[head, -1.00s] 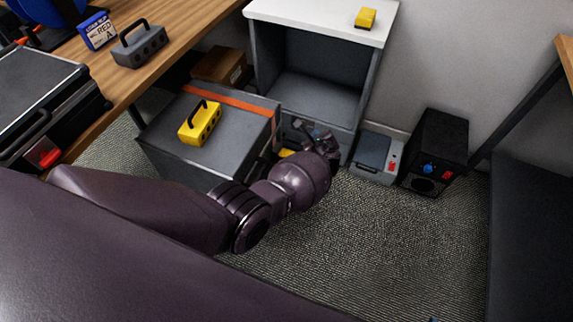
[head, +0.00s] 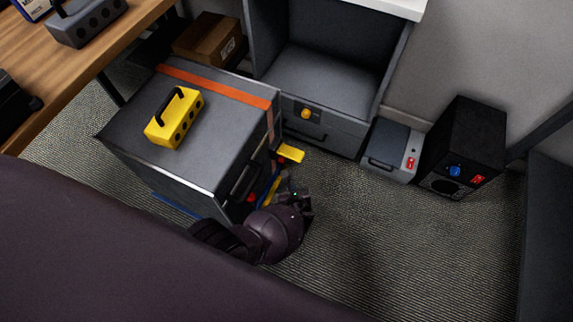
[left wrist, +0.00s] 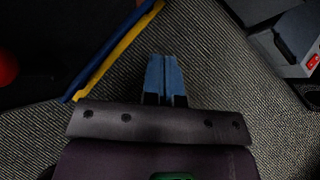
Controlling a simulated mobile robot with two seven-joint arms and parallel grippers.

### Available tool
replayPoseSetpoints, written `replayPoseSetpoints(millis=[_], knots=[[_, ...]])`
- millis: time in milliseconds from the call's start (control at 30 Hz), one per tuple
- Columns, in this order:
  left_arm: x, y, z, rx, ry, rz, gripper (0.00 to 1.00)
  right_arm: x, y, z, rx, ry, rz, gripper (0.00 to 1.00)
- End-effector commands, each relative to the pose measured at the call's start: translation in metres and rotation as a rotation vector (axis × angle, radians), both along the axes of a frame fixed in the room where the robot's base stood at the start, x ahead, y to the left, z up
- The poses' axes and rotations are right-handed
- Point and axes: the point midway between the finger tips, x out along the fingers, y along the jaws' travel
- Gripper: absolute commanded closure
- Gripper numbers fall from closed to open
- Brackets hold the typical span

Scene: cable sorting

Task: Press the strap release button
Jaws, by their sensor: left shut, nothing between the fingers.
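A grey case (head: 130,120) stands on the carpet with an orange strap (head: 215,87) across its top and down its side. A yellow tab (head: 290,153) sticks out at the strap's lower end, with a small orange-red part (head: 281,165) beside it. A red round knob (head: 251,197) shows low on the case front. A red round thing (left wrist: 6,68) is at the left wrist view's left edge. My left gripper (head: 290,192) is low beside the case front, partly hidden by its own wrist. In the wrist view its blue fingertips (left wrist: 164,72) are together and empty, above carpet.
A yellow block with a handle (head: 175,118) sits on the case. A grey cabinet (head: 325,130), a grey box (head: 390,152) and a black speaker-like box (head: 465,145) stand behind. A blue-and-yellow edge (left wrist: 118,50) lies left of the fingers. Carpet to the right is clear.

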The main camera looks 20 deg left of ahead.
Motion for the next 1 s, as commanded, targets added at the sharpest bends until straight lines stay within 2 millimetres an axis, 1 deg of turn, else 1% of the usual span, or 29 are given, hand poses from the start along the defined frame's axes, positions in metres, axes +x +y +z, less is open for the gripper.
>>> replayPoseSetpoints(millis=[133,267,400,467,633,700,900,967,1000], knots=[[0.001,0.000,0.001,-0.001,-0.002,0.000,1.00,-0.003,-0.001,-0.002,-0.002,0.009,-0.001,0.60],[0.002,0.002,-0.004,0.000,0.001,0.001,1.00,-0.006,-0.001,-0.006,-0.004,0.021,0.001,0.60],[0.008,0.008,-0.017,0.002,0.007,0.000,1.00,-0.011,0.000,-0.016,-0.016,0.037,0.011,0.60],[0.011,0.011,-0.025,0.001,0.010,0.001,1.00,-0.010,0.001,-0.017,-0.021,0.032,0.020,0.60],[0.028,0.022,-0.045,0.001,0.012,0.002,1.00,-0.003,0.006,-0.018,-0.037,0.015,0.049,0.60],[0.035,0.026,-0.053,0.000,0.013,0.002,1.00,0.006,0.008,-0.012,-0.033,-0.029,0.061,0.60],[0.055,0.038,-0.072,0.000,0.012,0.001,1.00,0.005,0.006,-0.016,-0.012,-0.078,0.046,0.60],[0.061,0.042,-0.075,0.000,0.009,0.001,1.00,0.005,0.005,-0.016,-0.004,-0.095,0.039,0.60],[0.070,0.046,-0.068,0.000,0.004,0.002,1.00,0.007,0.005,-0.013,-0.005,-0.103,0.039,0.60]])
